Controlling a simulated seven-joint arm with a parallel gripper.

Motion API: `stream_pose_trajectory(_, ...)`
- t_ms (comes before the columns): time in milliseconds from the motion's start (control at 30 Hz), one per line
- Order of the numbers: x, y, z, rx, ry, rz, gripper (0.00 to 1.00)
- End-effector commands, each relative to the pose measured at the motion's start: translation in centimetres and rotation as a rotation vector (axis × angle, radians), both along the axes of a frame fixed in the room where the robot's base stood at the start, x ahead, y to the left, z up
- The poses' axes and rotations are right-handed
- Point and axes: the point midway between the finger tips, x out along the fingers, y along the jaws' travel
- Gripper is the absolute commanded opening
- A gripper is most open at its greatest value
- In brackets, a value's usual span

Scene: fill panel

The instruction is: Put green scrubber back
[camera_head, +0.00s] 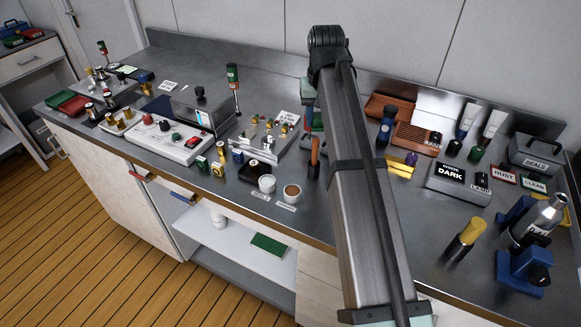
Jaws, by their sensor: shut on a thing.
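My arm (365,200) crosses the view from the bottom edge up to a dark joint near the back wall. My gripper is hidden behind it, so its jaws and anything in them do not show. I cannot make out a green scrubber for certain. A flat green block (268,245) lies on the open shelf below the counter, but I cannot tell what it is. An upright orange-brown piece (314,153) shows just left of my arm, partly covered.
The steel counter (275,85) is crowded. A white control panel (170,138) is at left, and two cups stand near the front edge. At right are a DARK-labelled box (451,175), a grey SEALS bin (537,155) and a silver bottle (538,220) by blue blocks.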

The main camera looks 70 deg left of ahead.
Motion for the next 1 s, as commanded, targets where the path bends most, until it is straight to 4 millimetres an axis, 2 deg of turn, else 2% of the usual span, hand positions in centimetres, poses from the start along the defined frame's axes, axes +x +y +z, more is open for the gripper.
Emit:
stream_pose_trajectory(33,-1.7,0.0,-0.7,-0.001,0.001,0.046,0.10)
stream_pose_trajectory(100,-3.4,0.2,-1.3,0.000,0.001,0.104,0.10)
stream_pose_trajectory(200,-5.3,0.4,-2.1,0.002,0.001,0.166,0.09)
stream_pose_trajectory(333,-6.8,0.6,-2.7,0.003,0.000,0.217,0.09)
stream_pose_trajectory(533,-7.3,0.5,-4.3,0.002,0.000,0.236,0.09)
stream_pose_trajectory(800,-7.3,0.5,-8.5,0.002,0.001,0.234,0.09)
stream_pose_trajectory(1000,-7.3,0.6,-9.8,0.003,0.000,0.233,0.09)
